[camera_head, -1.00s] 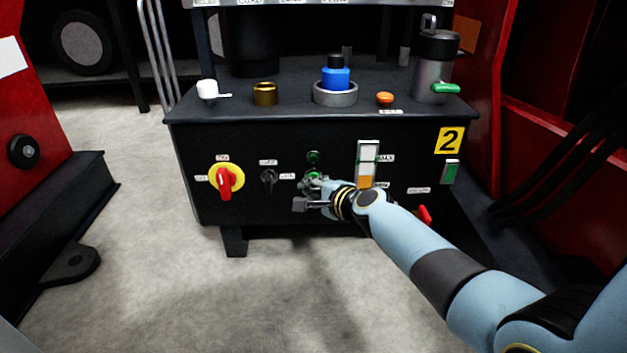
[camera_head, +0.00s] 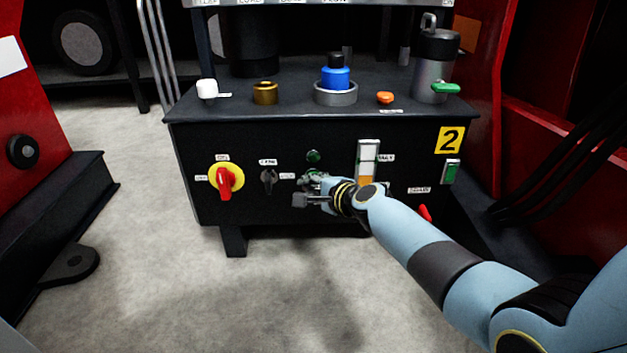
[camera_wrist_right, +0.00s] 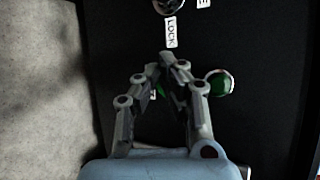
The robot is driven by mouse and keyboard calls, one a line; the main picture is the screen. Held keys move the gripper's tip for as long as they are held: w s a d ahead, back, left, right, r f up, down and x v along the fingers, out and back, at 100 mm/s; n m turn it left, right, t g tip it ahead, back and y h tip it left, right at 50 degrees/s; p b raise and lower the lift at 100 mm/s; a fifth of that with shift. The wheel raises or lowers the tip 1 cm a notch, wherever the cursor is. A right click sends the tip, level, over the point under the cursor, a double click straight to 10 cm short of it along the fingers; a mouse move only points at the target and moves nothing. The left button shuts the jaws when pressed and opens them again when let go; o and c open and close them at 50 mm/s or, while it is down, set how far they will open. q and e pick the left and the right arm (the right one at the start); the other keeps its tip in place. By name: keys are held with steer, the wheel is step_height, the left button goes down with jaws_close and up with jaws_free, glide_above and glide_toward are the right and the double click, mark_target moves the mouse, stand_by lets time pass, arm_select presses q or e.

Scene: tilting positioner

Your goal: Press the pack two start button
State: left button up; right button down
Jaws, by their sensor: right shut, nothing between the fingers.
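The pack two panel (camera_head: 215,140) is the black front of a cabinet with a yellow "2" plate (camera_head: 450,140). My right gripper (camera_head: 303,192) is shut and empty, low at the middle of this front. In the right wrist view its fingertips (camera_wrist_right: 160,67) meet just in front of the panel. A green button (camera_wrist_right: 161,91) shows partly between the fingers there; they hide most of it. A round green lamp or button (camera_head: 314,156) sits just above the gripper and shows clear of the fingers in the wrist view (camera_wrist_right: 219,83). Contact with the panel cannot be told. My left gripper is not in view.
A red rotary switch on a yellow disc (camera_head: 224,181) and a black selector (camera_head: 269,181) are left of the gripper. A white and amber gauge (camera_head: 368,155) stands to its right. A red lever (camera_head: 425,213) is lower right. Blue, brass and orange fittings top the cabinet.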

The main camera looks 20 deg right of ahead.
steer(key=shift+w+d, duration=0.1)
steer(key=shift+w, duration=0.1)
stand_by(0.5)
steer(key=shift+s+a, duration=0.25)
steer(key=shift+s, duration=0.6)
steer(key=shift+s+a+p, duration=0.25)
steer(key=shift+s, duration=0.55)
steer(key=shift+s+a+p, duration=0.2)
steer(key=shift+s, duration=0.6)
steer(key=shift+s+a+p, duration=0.25)
steer(key=shift+s, duration=0.55)
